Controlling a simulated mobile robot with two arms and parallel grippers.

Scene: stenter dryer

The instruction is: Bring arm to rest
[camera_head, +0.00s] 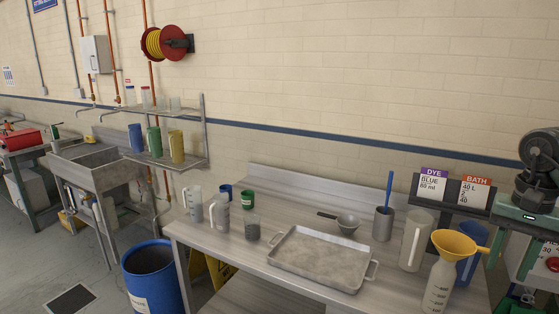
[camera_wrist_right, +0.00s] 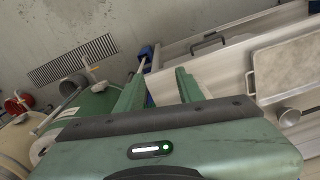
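My right gripper (camera_head: 528,214) shows at the right edge of the head view, beyond the right end of the steel table, with its dark wrist above it. My left arm and gripper are not in view.
The steel table (camera_head: 240,234) holds a metal tray (camera_head: 318,262), a ladle (camera_head: 347,223), jugs, cups and a yellow funnel (camera_head: 455,244) near the right gripper. A blue drum (camera_head: 153,280) stands left. Dye and bath signs (camera_head: 451,188) stand behind.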

